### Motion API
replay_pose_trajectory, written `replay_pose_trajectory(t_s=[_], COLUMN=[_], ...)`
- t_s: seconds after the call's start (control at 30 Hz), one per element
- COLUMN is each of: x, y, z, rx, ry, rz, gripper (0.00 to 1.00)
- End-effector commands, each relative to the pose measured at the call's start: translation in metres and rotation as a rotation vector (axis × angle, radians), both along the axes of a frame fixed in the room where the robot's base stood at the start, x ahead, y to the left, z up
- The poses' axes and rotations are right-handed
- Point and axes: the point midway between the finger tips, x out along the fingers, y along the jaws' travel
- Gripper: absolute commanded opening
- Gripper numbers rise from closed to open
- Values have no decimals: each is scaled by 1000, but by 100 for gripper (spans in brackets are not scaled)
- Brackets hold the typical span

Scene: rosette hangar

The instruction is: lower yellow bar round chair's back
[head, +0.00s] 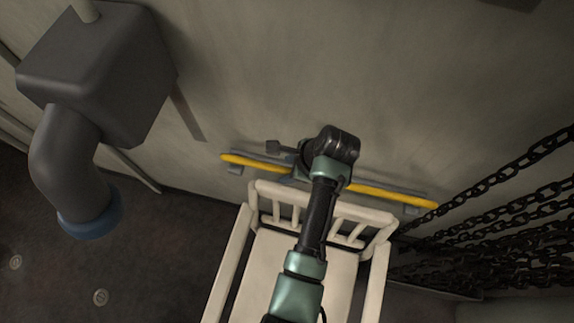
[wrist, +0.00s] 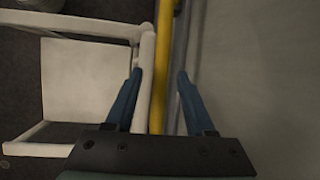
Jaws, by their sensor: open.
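The yellow bar (head: 392,195) runs along the wall behind the white chair's back (head: 268,189) in the head view, its middle hidden by my arm. In the wrist view the bar (wrist: 164,35) runs up the picture between the two blue fingers of my gripper (wrist: 159,73). The fingers are apart and not closed on it. The chair's back (wrist: 146,85) lies just left of the bar, close to the left finger. I cannot tell the height of the fingertips relative to the bar. My fingers are hidden in the head view.
A grey rail (head: 414,190) backs the bar along the wall (head: 300,70). Hanging chains (head: 500,180) are at the right. A grey box (head: 95,70) with a bent pipe (head: 70,170) is at the left. The chair seat (head: 265,270) is empty where visible.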

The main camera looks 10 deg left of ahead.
Motion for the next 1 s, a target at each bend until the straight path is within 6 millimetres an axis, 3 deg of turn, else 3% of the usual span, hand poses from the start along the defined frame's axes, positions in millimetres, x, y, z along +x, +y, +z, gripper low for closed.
replay_pose_trajectory(t_s=[0.43,0.73,1.0], x=[2,2,2], y=[5,4,4], z=[-11,-10,-10], rx=[0,0,0], ry=[-1,0,-1], rz=[2,1,1], gripper=[55,2,0])
